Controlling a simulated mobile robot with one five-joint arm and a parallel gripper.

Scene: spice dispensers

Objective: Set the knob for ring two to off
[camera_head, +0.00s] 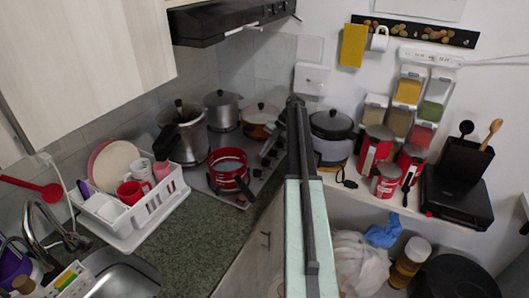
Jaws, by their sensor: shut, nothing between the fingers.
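The hob (200,179) is a grey plate set in the dark green counter, under several pots. Its small dark knobs (241,199) lie along the right front edge, near a red pot (229,168). They are too small for me to tell which belongs to ring two or how it is turned.
A steel pressure cooker (184,137), a steel pot (222,108) and an orange pot (259,119) crowd the hob. A white dish rack (150,209) stands left. A rice cooker (332,135), red tins (375,150) and spice dispensers (408,90) are right. The front counter (195,245) is clear.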

